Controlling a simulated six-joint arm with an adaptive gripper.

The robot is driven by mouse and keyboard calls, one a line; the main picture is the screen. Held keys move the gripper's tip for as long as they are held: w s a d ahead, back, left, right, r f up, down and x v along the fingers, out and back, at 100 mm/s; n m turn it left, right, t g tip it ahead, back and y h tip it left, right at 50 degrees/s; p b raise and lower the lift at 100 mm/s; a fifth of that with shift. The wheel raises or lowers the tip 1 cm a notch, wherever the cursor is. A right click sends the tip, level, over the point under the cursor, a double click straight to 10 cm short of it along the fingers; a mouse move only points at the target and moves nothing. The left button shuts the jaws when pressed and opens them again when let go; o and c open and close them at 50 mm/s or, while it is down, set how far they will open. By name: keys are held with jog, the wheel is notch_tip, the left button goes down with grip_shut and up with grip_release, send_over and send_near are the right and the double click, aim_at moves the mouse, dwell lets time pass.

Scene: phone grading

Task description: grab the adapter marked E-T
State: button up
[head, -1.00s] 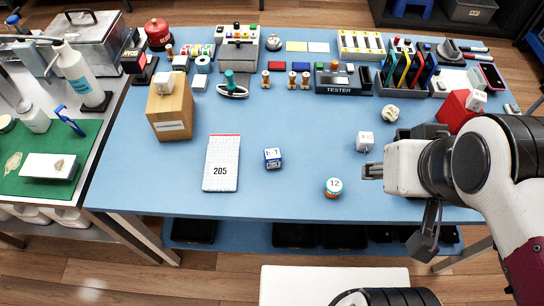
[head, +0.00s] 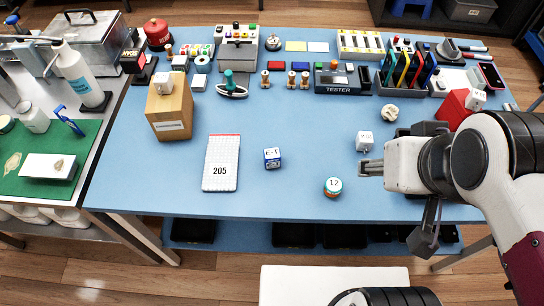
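A white cube with small dark letters (head: 365,141) sits farther right. My gripper (head: 370,168) points left, close to the white cube on its near side, and well right of the blue cube. Nothing shows between its fingers; the finger gap is too small to judge.
The white pad marked 205 (head: 221,170) lies left of the blue cube. A brown box (head: 170,112) and a red box (head: 453,111) bear small white cubes.

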jog(key=w+d+r+n+t+h, duration=0.1)
jog(key=w+d+r+n+t, duration=0.15)
jog(key=w, duration=0.85)
jog(key=w+d+r+n+t+h, duration=0.15)
jog(key=w+d, duration=0.25)
jog(key=w, duration=0.6)
jog(key=w+a+f+n+t+y, duration=0.1)
jog(key=w+a+f+n+y, duration=0.15)
jog(key=w, duration=0.45)
jog(key=w+a+f+n+t+y, duration=0.1)
jog(key=w+a+n+y, duration=0.2)
jog(key=w, duration=0.5)
jog(key=w+a+f+n+g+y, duration=0.2)
jog(key=a+f+n, duration=0.2)
jog(key=a+f, duration=0.15)
jog(key=n+g+y, duration=0.7)
jog(key=g+y, duration=0.2)
jog(key=g, duration=0.4)
send_near(272, 158)
jog(key=shift+w+a+f, duration=0.2)
jog(key=shift+a+f, duration=0.15)
jog(key=shift+a, duration=0.2)
jog(key=shift+w+a+f, duration=0.25)
jog(key=shift+a+f, duration=0.15)
jog(key=shift+a, duration=0.2)
